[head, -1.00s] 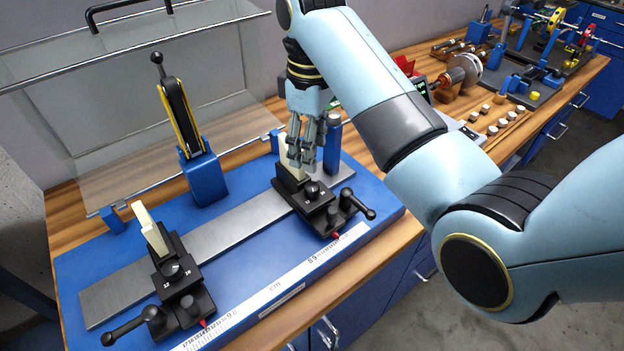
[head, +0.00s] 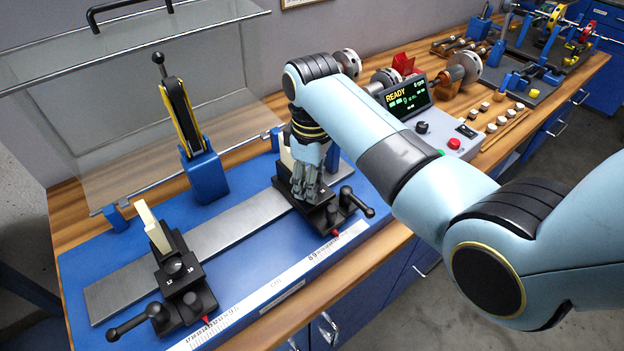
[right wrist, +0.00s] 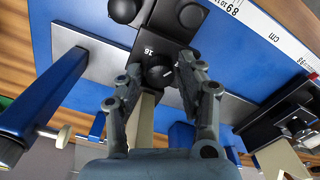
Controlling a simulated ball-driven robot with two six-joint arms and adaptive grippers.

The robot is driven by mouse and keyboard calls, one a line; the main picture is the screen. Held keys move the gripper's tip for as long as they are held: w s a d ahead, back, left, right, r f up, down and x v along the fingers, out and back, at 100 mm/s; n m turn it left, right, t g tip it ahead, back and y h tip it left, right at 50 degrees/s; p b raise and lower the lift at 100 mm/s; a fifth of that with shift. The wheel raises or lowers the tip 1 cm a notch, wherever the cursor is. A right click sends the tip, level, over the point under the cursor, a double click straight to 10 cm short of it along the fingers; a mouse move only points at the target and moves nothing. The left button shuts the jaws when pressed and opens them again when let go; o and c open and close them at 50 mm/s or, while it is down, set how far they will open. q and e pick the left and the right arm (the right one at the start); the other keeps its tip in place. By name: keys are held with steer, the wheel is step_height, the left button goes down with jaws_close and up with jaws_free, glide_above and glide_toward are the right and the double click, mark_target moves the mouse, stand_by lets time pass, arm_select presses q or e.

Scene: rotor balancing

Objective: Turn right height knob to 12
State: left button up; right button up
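The right support (head: 322,217) is a black carriage with a cream upright (head: 286,152) on a steel rail. Its height knob is hidden behind my right gripper (head: 304,197) in the head view. In the right wrist view the dark round height knob (right wrist: 159,73) sits on the carriage, with a "16" printed beside it. The two fingers of my right gripper (right wrist: 160,68) are apart, one on each side of the knob. A small gap seems to show on each side, but contact is hard to tell. My left gripper is not in view.
The left support (head: 183,290) has a similar knob (head: 174,268) with numbers. A blue post with a black lever (head: 182,115) and a clear shield (head: 110,130) stand behind. A lit display reading READY (head: 403,98) stands at the right. The steel rail (head: 225,228) between the supports is clear.

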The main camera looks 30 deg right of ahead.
jaws_close()
steer(key=shift+m, duration=1.6)
steer(key=shift+o, duration=1.9)
jaws_free()
step_height(320, 180, up, 12)
